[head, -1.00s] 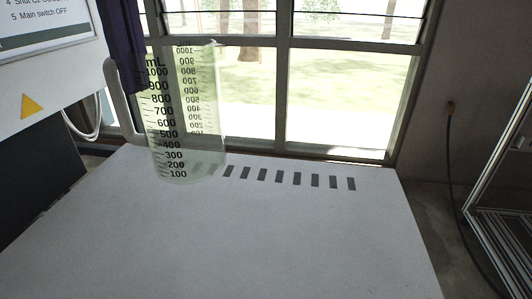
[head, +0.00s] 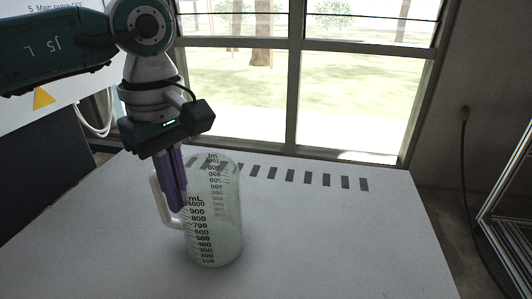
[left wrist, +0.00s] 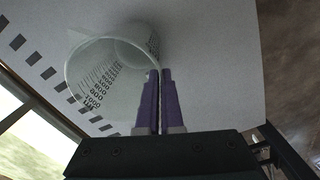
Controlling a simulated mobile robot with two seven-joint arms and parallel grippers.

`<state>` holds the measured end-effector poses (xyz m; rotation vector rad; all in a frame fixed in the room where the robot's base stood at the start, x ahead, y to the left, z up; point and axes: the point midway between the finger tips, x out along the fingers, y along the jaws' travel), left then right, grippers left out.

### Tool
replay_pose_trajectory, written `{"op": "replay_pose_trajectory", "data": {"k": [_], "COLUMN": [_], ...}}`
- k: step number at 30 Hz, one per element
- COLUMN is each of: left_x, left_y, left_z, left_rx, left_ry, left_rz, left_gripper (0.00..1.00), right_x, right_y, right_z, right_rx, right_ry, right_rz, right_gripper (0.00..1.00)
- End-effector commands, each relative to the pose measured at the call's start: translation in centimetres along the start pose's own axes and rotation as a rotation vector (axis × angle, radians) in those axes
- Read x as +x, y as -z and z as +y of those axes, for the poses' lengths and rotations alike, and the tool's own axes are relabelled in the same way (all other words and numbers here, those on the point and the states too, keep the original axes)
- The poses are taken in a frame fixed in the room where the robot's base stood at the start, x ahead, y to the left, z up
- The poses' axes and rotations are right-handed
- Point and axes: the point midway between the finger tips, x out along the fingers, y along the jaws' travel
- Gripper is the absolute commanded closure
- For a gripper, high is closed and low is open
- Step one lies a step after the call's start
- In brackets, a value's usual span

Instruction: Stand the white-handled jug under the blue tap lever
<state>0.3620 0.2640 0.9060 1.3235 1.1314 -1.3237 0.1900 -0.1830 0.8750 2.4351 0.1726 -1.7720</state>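The clear jug (head: 215,235) with black scale marks has a white handle (head: 156,190) on its left side. It is low over the white bench top, near upright; I cannot tell whether its base touches. My left gripper (head: 175,208) points down at the handle, its purple fingers close together and shut on it. In the left wrist view the jug (left wrist: 100,75) is left of the fingers (left wrist: 160,75), with a thin gap between them; the fingers hide part of the handle. No blue tap lever is in view. My right gripper is not in view.
The white bench top (head: 330,240) is clear right of the jug. A row of dark dashes (head: 307,178) runs along its far edge, below a window (head: 360,100). A panel with a yellow triangle (head: 43,98) stands at left. A cable (head: 463,170) hangs at right.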

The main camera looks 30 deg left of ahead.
Motion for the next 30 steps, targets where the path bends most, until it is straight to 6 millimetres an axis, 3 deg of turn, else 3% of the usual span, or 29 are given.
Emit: {"op": "replay_pose_trajectory", "data": {"k": [12,20,30], "left_x": [1.06,0.85,0.18], "left_y": [0.03,0.01,-0.01], "left_z": [0.02,0.0,0.02], "left_rx": [0.001,0.001,0.0], "left_ry": [-0.002,-0.001,-0.001], "left_rz": [0.001,0.0,-0.001], "left_gripper": [1.0,0.68,0.67], "right_x": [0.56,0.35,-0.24], "right_y": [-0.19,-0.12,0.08], "right_z": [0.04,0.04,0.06], "right_rx": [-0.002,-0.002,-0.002], "right_ry": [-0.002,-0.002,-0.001], "right_rz": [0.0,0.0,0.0], "right_gripper": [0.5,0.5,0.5]}}
